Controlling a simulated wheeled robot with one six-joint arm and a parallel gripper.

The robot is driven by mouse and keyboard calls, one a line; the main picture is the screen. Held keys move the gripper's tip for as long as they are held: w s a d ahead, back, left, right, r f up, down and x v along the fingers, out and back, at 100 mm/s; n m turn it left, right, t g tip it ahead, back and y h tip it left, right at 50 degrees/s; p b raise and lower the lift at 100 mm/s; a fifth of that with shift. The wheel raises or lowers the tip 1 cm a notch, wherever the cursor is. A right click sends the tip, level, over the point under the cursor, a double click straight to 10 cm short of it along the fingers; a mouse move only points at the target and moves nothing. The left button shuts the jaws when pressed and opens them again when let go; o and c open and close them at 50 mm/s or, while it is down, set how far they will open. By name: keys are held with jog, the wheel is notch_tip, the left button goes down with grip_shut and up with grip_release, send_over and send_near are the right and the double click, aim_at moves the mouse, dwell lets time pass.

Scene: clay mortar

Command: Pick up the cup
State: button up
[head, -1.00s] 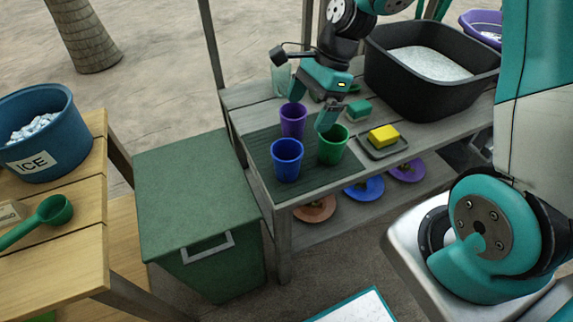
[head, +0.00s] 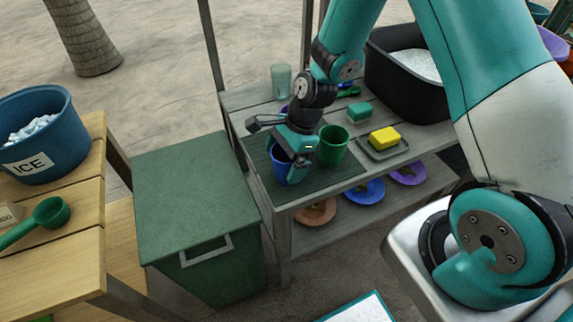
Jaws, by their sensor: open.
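A blue cup (head: 280,170) stands upright near the front left of the dark ribbed mat (head: 318,181) on the grey wooden table. My gripper (head: 290,172) is open and down at the blue cup, covering part of it. I cannot tell whether the fingers touch the cup or straddle its wall. A green cup (head: 334,147) stands upright just right of my gripper. A purple cup (head: 281,129) is mostly hidden behind my gripper and wrist.
A tray (head: 384,150) with a yellow sponge (head: 384,138) lies right of the green cup. A green sponge (head: 359,112), a clear glass (head: 281,82) and a black tub (head: 408,85) stand farther back. A green bin (head: 195,190) stands left of the table.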

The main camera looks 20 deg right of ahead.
jog(key=c, duration=1)
jog(key=shift+o, duration=0.2)
